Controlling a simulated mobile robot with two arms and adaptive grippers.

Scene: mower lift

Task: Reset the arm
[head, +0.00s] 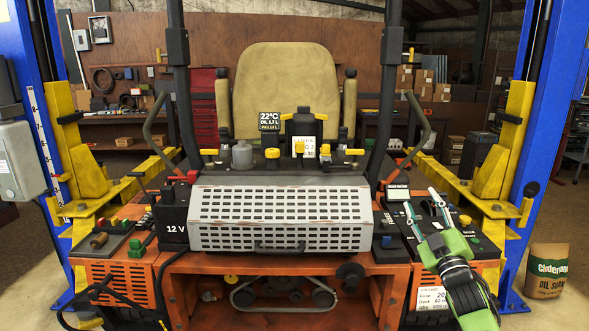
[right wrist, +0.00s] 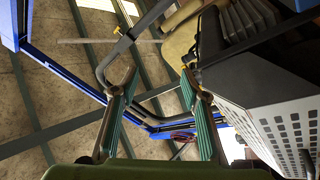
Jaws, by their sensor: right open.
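My right arm comes in from the lower right in the head view, with a green and black wrist. My right gripper (head: 421,198) is open, with its two pale fingers pointing away over the right side of the orange mower (head: 279,262). In the right wrist view the gripper (right wrist: 158,80) shows two teal-padded fingers spread apart with nothing between them. Behind them are the mower's bent grey bar and the ceiling. Whether the fingers touch the mower's right-hand panel cannot be told. My left arm and gripper are not in view.
A perforated light-grey cover (head: 280,243) sits at the mower's front, beside a black 12 V battery (head: 172,226). Blue lift posts (head: 555,130) with yellow arms (head: 500,150) flank the mower. A paper sack (head: 546,270) stands at the right. A black cable hangs at lower left.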

